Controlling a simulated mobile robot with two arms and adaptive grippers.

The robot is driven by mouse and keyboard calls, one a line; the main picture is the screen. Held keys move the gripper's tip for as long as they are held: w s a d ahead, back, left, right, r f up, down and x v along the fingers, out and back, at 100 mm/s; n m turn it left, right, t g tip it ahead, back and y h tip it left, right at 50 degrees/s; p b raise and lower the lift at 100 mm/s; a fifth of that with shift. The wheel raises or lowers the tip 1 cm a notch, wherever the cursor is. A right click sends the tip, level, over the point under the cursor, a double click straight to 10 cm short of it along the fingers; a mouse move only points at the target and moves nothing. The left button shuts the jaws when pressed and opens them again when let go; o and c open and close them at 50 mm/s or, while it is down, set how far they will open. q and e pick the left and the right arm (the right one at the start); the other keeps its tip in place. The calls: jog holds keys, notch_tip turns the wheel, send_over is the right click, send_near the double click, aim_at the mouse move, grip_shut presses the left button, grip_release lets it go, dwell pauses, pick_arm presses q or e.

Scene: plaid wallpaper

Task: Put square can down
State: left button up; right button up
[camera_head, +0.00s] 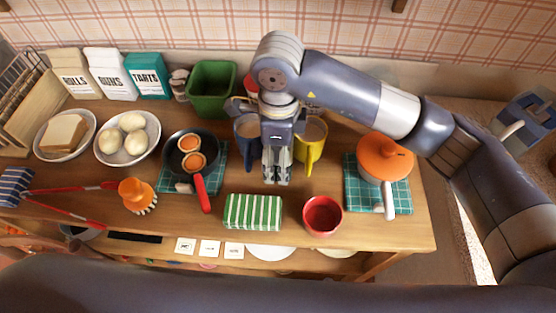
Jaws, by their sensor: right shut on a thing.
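My right gripper (278,178) points down over the middle of the wooden counter, between a blue mug (247,150) and a yellow mug (312,158). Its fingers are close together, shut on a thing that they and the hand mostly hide. I cannot make out its shape or whether it touches the counter. No square can shows clearly. A green and white striped block (253,212) lies flat in front of the gripper, apart from it; I cannot tell whether it is a can. My left gripper is not in view.
A red bowl (323,216) stands at the front edge. An orange-lidded pot (384,160) is to the right, a pan (190,143) with a red handle to the left. A green bin (212,84) stands behind. Bare wood shows between the red bowl and the pot.

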jog(key=shift+f, duration=0.35)
notch_tip(320, 180, down, 3)
jog(key=shift+p, duration=0.4)
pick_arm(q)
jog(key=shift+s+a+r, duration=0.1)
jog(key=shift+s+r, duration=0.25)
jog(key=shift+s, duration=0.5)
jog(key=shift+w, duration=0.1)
pick_arm(e)
jog(key=shift+f, duration=0.1)
jog(key=shift+f+b, duration=0.1)
jog(key=shift+b, duration=0.2)
jog(key=o, duration=1)
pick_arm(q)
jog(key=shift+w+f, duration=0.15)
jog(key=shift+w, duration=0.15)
